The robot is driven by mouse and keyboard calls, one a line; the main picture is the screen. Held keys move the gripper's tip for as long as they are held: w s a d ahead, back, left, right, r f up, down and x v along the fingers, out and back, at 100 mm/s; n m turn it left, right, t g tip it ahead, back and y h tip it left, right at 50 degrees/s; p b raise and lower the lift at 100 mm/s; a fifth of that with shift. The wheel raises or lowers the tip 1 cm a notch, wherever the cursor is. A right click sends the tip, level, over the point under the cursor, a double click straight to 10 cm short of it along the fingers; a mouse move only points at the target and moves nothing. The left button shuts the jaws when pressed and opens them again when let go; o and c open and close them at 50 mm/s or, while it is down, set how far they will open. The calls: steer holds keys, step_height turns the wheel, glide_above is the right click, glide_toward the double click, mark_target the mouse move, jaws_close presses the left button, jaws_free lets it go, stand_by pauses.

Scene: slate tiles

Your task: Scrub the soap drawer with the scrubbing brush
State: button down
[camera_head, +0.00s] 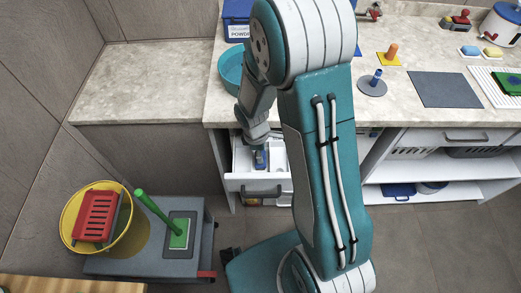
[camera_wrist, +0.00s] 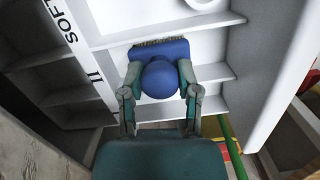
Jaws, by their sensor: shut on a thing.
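The scrubbing brush (camera_wrist: 160,82) is blue with a round knob and a dark row of bristles. My gripper (camera_wrist: 160,88) is shut on its knob, with one finger on each side. In the head view the brush (camera_head: 261,158) shows as a small blue patch below my gripper (camera_head: 257,146). The white soap drawer (camera_head: 243,180) is pulled out under the counter, and the brush is over or inside it. In the wrist view the drawer (camera_wrist: 215,22) has white dividers and dark lettering. I cannot tell whether the bristles touch its floor.
A grey trolley (camera_head: 130,264) at lower left carries a yellow bucket (camera_head: 131,236) with a red rack (camera_head: 96,216), and a green-handled tool (camera_head: 160,214). A teal bowl (camera_head: 230,68) stands on the counter (camera_head: 150,85) behind my arm. Open shelves (camera_head: 440,168) are at right.

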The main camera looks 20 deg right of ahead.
steer(key=shift+s+a, duration=0.2)
steer(key=shift+s, duration=0.35)
steer(key=shift+s+a, duration=0.15)
steer(key=shift+s, duration=0.4)
steer(key=shift+w+d, duration=0.3)
steer(key=shift+w, duration=0.55)
steer(key=shift+w+d, duration=0.25)
steer(key=shift+w, duration=0.6)
steer(key=shift+s+a, duration=0.3)
steer(key=shift+s, duration=0.55)
steer(key=shift+s+a, duration=0.25)
steer(key=shift+s, duration=0.6)
steer(key=shift+w, duration=0.1)
steer(key=shift+w+d, duration=0.3)
steer(key=shift+w, duration=0.5)
steer(key=shift+w+d, duration=0.25)
steer(key=shift+w, duration=0.55)
steer(key=shift+s+a, duration=0.3)
steer(key=shift+s, duration=0.55)
steer(key=shift+s+a, duration=0.25)
steer(key=shift+s, duration=0.6)
steer(key=shift+w, duration=0.1)
steer(key=shift+w+d, duration=0.25)
steer(key=shift+w, duration=0.5)
